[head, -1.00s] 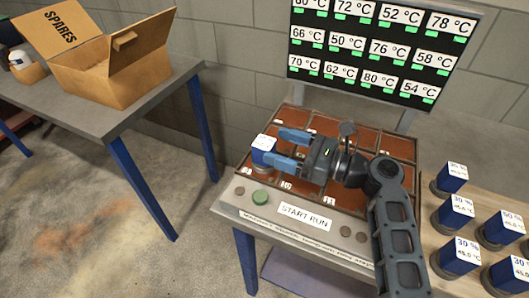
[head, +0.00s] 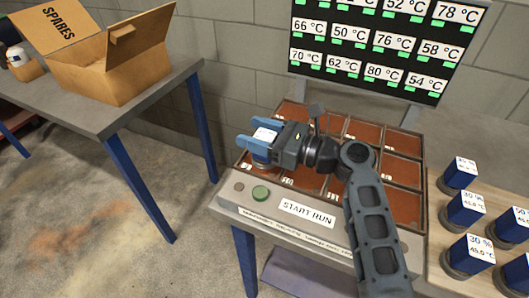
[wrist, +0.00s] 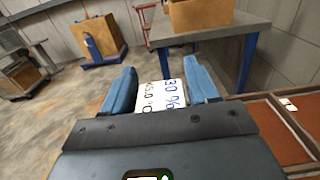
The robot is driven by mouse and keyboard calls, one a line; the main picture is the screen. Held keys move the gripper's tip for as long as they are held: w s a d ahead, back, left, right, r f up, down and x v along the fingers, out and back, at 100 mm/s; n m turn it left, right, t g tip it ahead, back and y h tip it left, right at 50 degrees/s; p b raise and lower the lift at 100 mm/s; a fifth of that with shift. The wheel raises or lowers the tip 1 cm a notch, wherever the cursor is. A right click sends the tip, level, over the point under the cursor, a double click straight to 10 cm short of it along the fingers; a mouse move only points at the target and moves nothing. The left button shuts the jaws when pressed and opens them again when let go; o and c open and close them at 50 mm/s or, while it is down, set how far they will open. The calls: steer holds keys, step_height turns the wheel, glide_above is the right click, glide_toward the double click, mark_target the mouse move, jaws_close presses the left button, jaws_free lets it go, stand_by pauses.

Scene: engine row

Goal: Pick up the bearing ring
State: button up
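I cannot make out a bearing ring in either view. My gripper (head: 262,143) is over the front left corner of the sectioned tray (head: 400,203). Its two blue fingers stand on either side of a blue block with a white top label (head: 265,135). The wrist view shows that label (wrist: 160,94), reading 30 % and 45.0 °C, between the fingers. I cannot tell whether the fingers press on the block. The fingers hide most of the block's sides.
An open SPARES carton (head: 120,72) stands on the left table (head: 150,108); its inside is hidden. Several blue blocks on round grey bases (head: 466,210) stand on the right surface. A green button (head: 260,193) is on the bench front. A temperature board (head: 375,45) stands behind.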

jaws_close()
stand_by(0.3)
steer(key=shift+r, duration=0.15)
stand_by(0.3)
